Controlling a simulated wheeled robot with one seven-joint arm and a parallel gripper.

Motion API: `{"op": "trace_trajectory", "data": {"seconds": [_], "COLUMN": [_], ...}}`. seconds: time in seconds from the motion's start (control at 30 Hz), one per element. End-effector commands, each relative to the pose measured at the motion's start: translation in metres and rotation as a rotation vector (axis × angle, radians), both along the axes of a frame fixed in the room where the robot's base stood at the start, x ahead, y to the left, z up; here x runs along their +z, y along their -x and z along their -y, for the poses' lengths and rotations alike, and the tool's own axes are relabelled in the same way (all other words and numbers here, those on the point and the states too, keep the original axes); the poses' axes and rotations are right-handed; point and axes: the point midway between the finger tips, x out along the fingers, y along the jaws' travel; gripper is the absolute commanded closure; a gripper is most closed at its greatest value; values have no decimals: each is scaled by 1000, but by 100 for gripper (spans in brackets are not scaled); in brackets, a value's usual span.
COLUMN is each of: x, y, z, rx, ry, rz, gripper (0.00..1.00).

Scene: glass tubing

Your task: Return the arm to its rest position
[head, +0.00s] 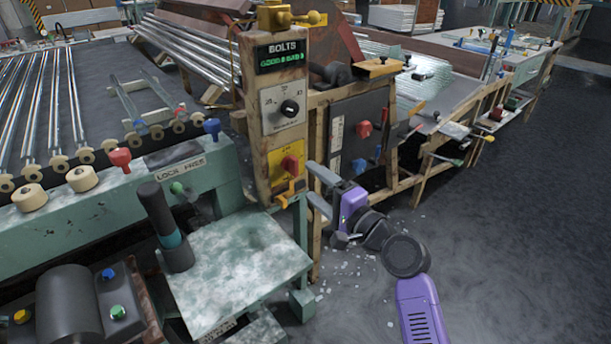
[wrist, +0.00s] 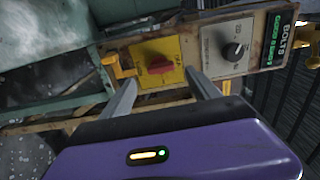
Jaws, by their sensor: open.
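My gripper (head: 312,180) is open and empty, at the end of my purple arm in the middle of the head view. Its two grey fingers point left toward the lower part of the wooden control post (head: 255,120). In the wrist view the open fingers (wrist: 160,76) frame a red switch (wrist: 161,67) on a yellow plate. The same red switch (head: 290,163) shows in the head view, left of the fingertips. Nothing is between the fingers, and they appear apart from the switch. A yellow lever (head: 290,193) sits just below the plate.
A black dial (head: 289,109) and a green-lit BOLTS display (head: 281,56) are higher on the post. A green bench (head: 235,255) with a black handle (head: 165,225) stands at left. A wooden rack (head: 430,170) stands behind my gripper. The floor (head: 510,240) at right is clear.

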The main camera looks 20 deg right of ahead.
Motion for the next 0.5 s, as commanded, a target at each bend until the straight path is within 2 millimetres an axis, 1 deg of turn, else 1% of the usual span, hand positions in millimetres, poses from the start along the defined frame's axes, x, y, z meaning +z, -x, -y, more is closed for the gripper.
{"op": "trace_trajectory", "data": {"seconds": [0.03,0.13,0.5], "x": [0,0,0], "y": [4,8,9], "z": [1,2,3], "rx": [0,1,1], "ry": [-1,0,0], "rz": [-1,0,0], "gripper": [29,29,29]}}
